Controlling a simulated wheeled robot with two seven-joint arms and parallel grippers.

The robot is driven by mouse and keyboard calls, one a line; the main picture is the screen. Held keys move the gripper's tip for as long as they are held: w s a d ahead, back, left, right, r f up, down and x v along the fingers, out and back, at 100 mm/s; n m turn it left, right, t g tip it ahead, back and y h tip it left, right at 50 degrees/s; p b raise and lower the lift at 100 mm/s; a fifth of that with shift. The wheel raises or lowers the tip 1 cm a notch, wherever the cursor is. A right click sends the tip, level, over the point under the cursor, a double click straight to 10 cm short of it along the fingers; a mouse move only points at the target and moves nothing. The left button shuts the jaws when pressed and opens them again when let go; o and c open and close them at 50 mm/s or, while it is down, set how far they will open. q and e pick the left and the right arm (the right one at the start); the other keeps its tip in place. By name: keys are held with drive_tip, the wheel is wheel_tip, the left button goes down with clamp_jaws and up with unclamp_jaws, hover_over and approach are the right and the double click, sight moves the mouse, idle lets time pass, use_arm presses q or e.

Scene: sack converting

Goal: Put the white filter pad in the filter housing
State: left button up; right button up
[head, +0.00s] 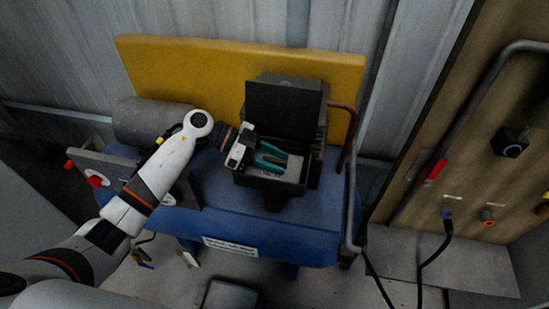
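The filter housing (268,183) is a black box on the blue machine, with its dark lid (283,108) raised at the back. A pale grey-white piece (295,168), which looks like the filter pad, lies inside the housing's opening at the right. My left gripper (284,164) reaches in from the left over the opening. Its two teal fingers are spread, with a dark gap between them, and their tips are at the pale piece. Whether they touch it is unclear. The pad's lower part is hidden by the housing walls. My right gripper is out of view.
The blue machine top (300,219) is bare in front of the housing. A yellow panel (190,66) stands behind, with a grey cylinder (150,121) at left. A copper pipe (347,140) and a grey post (354,205) rise close on the right.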

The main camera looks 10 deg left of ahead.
use_arm(q)
drive_tip(key=v, duration=1.2)
drive_tip(key=shift+b, duration=0.3)
drive_tip(key=shift+r, duration=0.1)
